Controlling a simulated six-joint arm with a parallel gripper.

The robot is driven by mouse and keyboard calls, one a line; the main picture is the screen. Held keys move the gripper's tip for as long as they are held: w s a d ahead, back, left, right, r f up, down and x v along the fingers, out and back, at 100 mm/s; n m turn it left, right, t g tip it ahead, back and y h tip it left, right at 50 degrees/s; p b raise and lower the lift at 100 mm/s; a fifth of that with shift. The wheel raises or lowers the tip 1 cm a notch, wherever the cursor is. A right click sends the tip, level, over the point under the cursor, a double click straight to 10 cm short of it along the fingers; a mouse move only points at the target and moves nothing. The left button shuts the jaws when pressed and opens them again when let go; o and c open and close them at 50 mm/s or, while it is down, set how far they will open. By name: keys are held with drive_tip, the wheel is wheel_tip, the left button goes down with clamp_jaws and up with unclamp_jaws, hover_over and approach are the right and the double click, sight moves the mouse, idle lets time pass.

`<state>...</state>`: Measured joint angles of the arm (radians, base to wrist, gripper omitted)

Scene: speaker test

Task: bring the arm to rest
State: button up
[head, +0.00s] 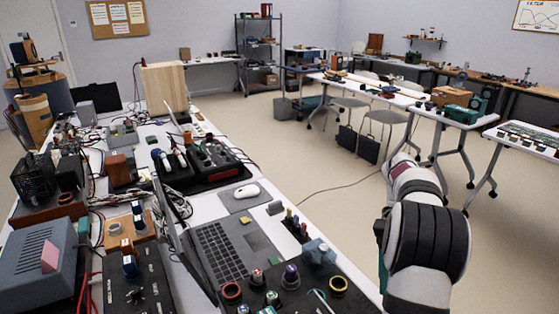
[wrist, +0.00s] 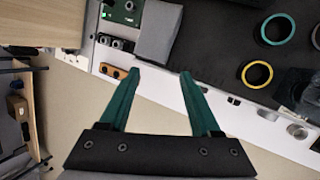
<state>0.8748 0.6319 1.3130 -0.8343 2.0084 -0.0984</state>
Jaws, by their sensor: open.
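My gripper (wrist: 160,75) shows in the wrist view as two dark green fingers spread apart with nothing between them. It is open and points toward the edge of a white table, with the floor under part of it. In the head view my white and black arm rises at the right, beside the right edge of the near workbench (head: 340,270). The fingertips are not clear in the head view; the arm hides most of the gripper there.
The near workbench is crowded: an open laptop (head: 225,250), a white mouse (head: 246,191), a grey box (head: 40,265) and a black tray (head: 205,165). In the wrist view a yellow ring (wrist: 257,74) and a teal ring (wrist: 278,29) lie on a dark surface. Open floor (head: 310,205) lies right of the bench.

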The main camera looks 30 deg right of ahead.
drive_tip(key=w+a+r+n+t+h, duration=0.1)
drive_tip(key=w+a+r, duration=0.1)
drive_tip(key=a, duration=0.2)
drive_tip(key=w+a+r+n+t, duration=0.1)
drive_tip(key=a+r+n, duration=0.1)
drive_tip(key=a, duration=0.3)
drive_tip(key=w+a+r+n+t+h, duration=0.1)
drive_tip(key=w+a+r+n, duration=0.1)
drive_tip(key=a+r, duration=0.1)
drive_tip(key=shift+w+a+t+h, duration=0.3)
drive_tip(key=shift+w+a+t, duration=0.1)
drive_tip(key=shift+a, duration=0.3)
drive_tip(key=s+a+r+n+t+y, duration=0.1)
drive_tip(key=s+a+n+t, duration=0.2)
drive_tip(key=a, duration=0.7)
drive_tip(key=s+a+r+n+t+y, duration=0.1)
drive_tip(key=a+n+t, duration=0.35)
drive_tip(key=a, duration=0.65)
drive_tip(key=s+f+m+g, duration=0.2)
drive_tip(key=s+f+g, duration=0.4)
drive_tip(key=s+f, duration=0.2)
drive_tip(key=shift+s+a+g, duration=0.2)
drive_tip(key=shift+s+g, duration=0.15)
drive_tip(key=shift+s, duration=0.85)
